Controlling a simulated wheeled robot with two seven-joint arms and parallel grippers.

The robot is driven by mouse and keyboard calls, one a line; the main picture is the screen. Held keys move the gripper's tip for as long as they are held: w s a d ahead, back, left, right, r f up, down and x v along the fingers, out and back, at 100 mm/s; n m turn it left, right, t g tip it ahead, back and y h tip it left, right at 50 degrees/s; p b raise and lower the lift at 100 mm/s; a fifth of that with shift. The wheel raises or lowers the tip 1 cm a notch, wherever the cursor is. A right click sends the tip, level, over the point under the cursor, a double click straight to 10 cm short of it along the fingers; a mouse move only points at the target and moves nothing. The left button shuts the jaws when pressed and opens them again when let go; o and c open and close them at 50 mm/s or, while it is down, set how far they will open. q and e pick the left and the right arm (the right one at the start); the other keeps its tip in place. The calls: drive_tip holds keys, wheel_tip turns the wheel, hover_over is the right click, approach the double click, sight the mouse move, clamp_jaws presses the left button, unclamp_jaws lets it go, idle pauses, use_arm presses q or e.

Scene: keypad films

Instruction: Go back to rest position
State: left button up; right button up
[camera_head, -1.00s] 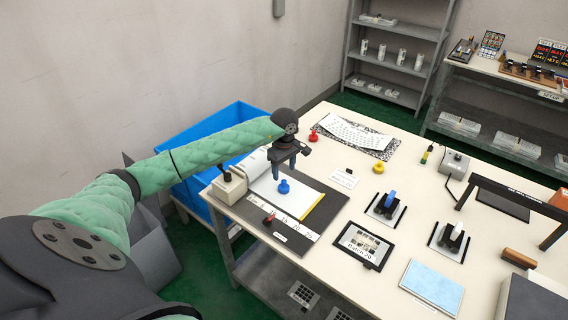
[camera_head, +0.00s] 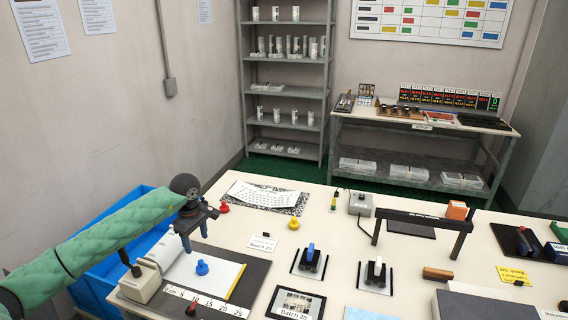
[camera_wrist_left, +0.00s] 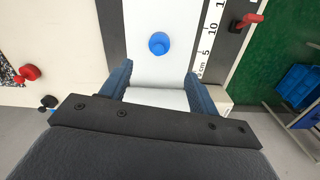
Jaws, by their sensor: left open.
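My left gripper (camera_head: 196,232) hangs over the left side of the table, above the dark board with a white sheet (camera_head: 212,270). Its fingers are apart with nothing between them. In the left wrist view, the left gripper (camera_wrist_left: 156,88) points down at the white sheet. A blue knobbed piece (camera_head: 202,267) stands on the sheet, apart from the fingers; it also shows in the left wrist view (camera_wrist_left: 159,43). A printed ruler strip (camera_head: 205,302) lies along the front of the board. My right gripper is not in view.
A beige stapler-like device (camera_head: 140,284) stands left of the sheet. A blue bin (camera_head: 90,282) is beside the table. Red (camera_head: 224,208) and yellow (camera_head: 293,224) knobs, two levered stands (camera_head: 309,262) and a dark frame (camera_head: 425,219) occupy the table. Shelves (camera_head: 288,88) stand behind.

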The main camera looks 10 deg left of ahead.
use_arm(q)
drive_tip(key=s+d+n+t+h, duration=0.15)
drive_tip(key=d+h, duration=0.45)
drive_tip(key=d, duration=0.7)
drive_tip(key=s+d+n+t+h, duration=0.1)
drive_tip(key=s+d+n+h, duration=0.3)
drive_tip(key=d, duration=1)
drive_tip(key=s+d+r+n+t+h, duration=0.1)
drive_tip(key=d+r+n+t+h, duration=0.4)
drive_tip(key=r+n+t, duration=0.65)
drive_tip(key=s+a+f+n+t+y, duration=0.1)
drive_tip(key=s+a+f+n+y, duration=0.45)
drive_tip(key=n, duration=0.95)
drive_tip(key=s+a+f+n+y, duration=0.2)
drive_tip(key=a+f+n+y, duration=0.5)
drive_tip(key=n+y, duration=0.55)
drive_tip(key=s+d+f+n+g+h, duration=0.2)
drive_tip(key=s+f+n+g, duration=0.4)
drive_tip(key=s, duration=0.6)
drive_tip(key=s+d+f+n+g+h, duration=0.1)
drive_tip(key=s+f+n+g, duration=0.5)
drive_tip(key=s, duration=0.6)
wheel_tip(320, 180, down, 27)
drive_tip(key=w+d+m, duration=0.2)
drive_tip(key=s+f, duration=0.4)
drive_tip(key=f, duration=0.7)
drive_tip(key=s+f+g, duration=0.1)
drive_tip(key=s+f, duration=0.3)
drive_tip(key=f, duration=0.7)
drive_tip(key=shift+f, duration=0.3)
